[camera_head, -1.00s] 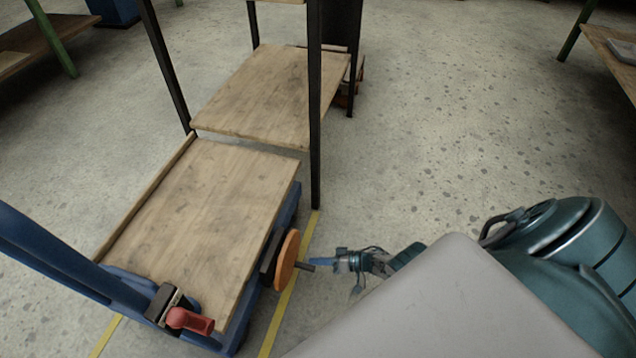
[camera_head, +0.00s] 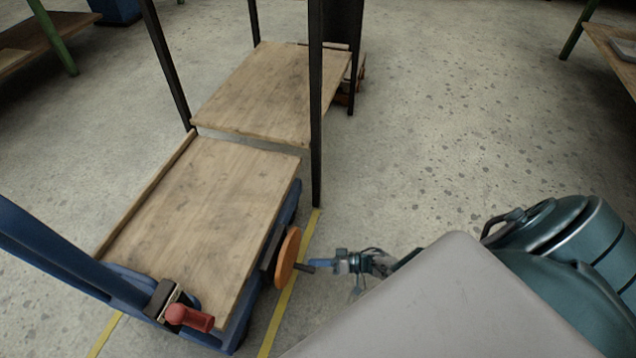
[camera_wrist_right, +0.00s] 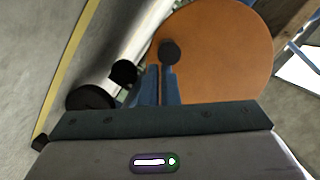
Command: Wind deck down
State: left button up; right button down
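The deck (camera_head: 205,215) is a wooden board on a blue cart (camera_head: 125,288), at the lower left of the head view. An orange handwheel (camera_head: 286,262) stands at its right side, with a dark crank handle (camera_head: 304,268) sticking out to the right. The wheel also fills the upper part of the right wrist view (camera_wrist_right: 225,55), where the handle's round end (camera_wrist_right: 170,52) faces me. My right gripper (camera_head: 318,263) is at that end. Its blue fingers (camera_wrist_right: 160,75) are close together, tips just by the handle end, which does not show between them. My left gripper is out of view.
A shelf rack with wooden shelves (camera_head: 270,95) and black posts stands just behind the deck, its shelf near the deck's height. A red grip (camera_head: 190,318) sits at the cart's near end. Benches stand at both far sides. Floor at right is clear.

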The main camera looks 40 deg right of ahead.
jog(key=shift+s+a+f, duration=0.35)
jog(key=shift+s+a, duration=0.05)
dwell(0.6)
